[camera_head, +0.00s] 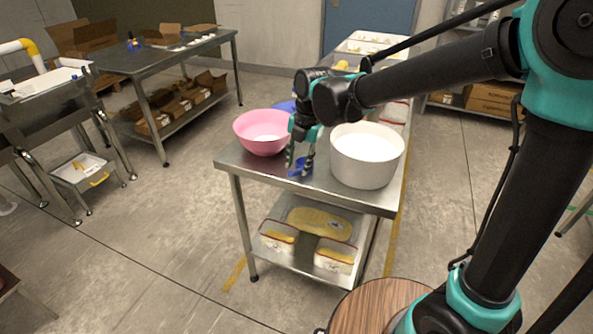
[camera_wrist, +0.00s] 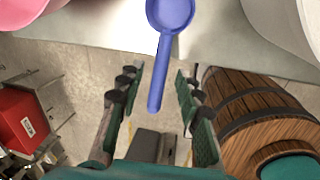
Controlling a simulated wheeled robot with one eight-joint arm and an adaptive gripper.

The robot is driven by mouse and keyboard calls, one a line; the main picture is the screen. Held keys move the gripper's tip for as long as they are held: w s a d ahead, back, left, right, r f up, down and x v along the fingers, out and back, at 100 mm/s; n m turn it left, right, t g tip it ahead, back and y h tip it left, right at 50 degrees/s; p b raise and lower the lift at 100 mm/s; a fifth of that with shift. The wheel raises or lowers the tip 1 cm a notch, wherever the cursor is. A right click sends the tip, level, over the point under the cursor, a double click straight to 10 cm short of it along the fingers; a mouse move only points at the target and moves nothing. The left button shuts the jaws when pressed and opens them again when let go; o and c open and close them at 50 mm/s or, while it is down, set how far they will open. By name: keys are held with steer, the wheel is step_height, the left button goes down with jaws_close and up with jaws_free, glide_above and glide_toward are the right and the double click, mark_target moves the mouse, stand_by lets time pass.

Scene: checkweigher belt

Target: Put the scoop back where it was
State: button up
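The blue scoop (camera_wrist: 160,60) lies on the steel table's near edge. In the wrist view its round bowl points away and its handle reaches down toward my gripper (camera_wrist: 155,85), between the two spread fingers, touching neither. In the head view the scoop (camera_head: 300,170) is a small blue patch, partly hidden behind the fingers of my gripper (camera_head: 299,164), which point down over the table. My gripper is open and empty. A pink bowl (camera_head: 262,131) stands left of it and a large white pot (camera_head: 366,158) stands close on its right.
The steel table (camera_head: 325,192) has a lower shelf with a yellow-topped item (camera_head: 318,222) and boxes. Another blue object (camera_head: 284,106) shows partly behind the pink bowl. A second metal table (camera_head: 150,58) stands at the back left, with open floor between.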

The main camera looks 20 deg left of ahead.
step_height(320, 180, up, 8)
steer(key=d, duration=0.1)
steer(key=shift+s+d+r, duration=0.15)
steer(key=shift+d+r, duration=0.1)
